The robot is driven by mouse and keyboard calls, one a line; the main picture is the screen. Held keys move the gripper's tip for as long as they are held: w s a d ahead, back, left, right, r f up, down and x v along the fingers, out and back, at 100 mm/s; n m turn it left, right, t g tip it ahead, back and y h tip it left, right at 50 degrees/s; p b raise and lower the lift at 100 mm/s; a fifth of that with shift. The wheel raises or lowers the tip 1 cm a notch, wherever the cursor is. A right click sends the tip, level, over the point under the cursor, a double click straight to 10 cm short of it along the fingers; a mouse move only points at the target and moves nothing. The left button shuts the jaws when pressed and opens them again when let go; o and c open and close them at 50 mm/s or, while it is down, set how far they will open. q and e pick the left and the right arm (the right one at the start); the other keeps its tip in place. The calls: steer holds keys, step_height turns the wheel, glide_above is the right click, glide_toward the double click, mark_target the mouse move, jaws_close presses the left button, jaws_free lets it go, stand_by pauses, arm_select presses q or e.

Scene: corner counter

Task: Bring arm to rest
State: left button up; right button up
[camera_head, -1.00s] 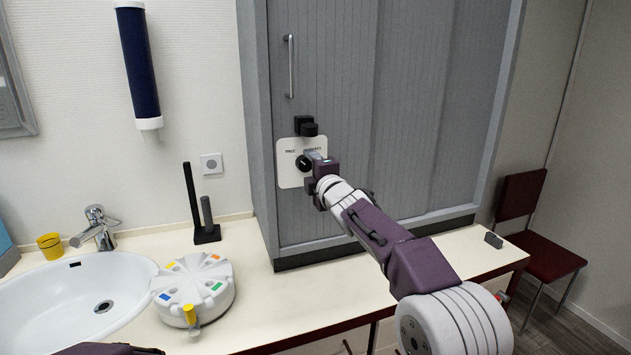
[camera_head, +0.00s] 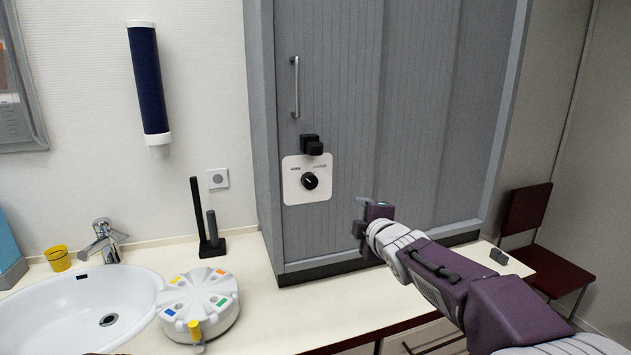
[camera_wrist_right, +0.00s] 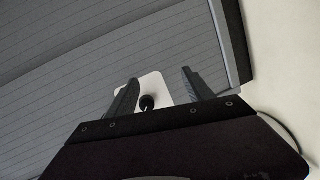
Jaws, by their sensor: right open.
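My right gripper (camera_head: 362,212) is open and empty, in front of the lower part of the grey cabinet, to the right of and below the white dial plate. My right arm (camera_head: 450,275) reaches in from the lower right. The plate (camera_head: 306,194) carries a black round knob (camera_head: 309,181) and is apart from the gripper. In the right wrist view the two fingers (camera_wrist_right: 160,92) stand apart, with the knob (camera_wrist_right: 147,103) showing between them at a distance. My left gripper does not show in any view.
The grey cabinet (camera_head: 420,110) stands on the cream counter (camera_head: 290,315). A white round dispenser (camera_head: 222,300) with coloured tabs sits beside the sink (camera_head: 40,310). A black stand (camera_head: 212,245) is behind it. A small dark block (camera_head: 498,256) lies at the counter's right end, near a red chair (camera_head: 545,260).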

steer(key=s+d+f+m+g+h+p, duration=0.1)
steer(key=s+d+f+m+g, duration=0.1)
steer(key=s+d+f+m, duration=0.3)
steer(key=s+f+g+h+p, duration=0.1)
steer(key=s+f+g, duration=0.1)
steer(key=f, duration=0.4)
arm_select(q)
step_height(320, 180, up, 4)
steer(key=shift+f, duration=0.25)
arm_select(e)
steer(key=s+f+m+g, duration=0.5)
steer(key=s+f, duration=0.4)
steer(key=s, duration=0.4)
steer(key=s+d+f+m+g, duration=0.1)
steer(key=s+f+m+g, duration=0.4)
steer(key=s, duration=0.8)
step_height(320, 180, down, 4)
steer(key=m, duration=0.3)
steer(key=shift+d+m, duration=0.25)
steer(key=shift+m, duration=0.05)
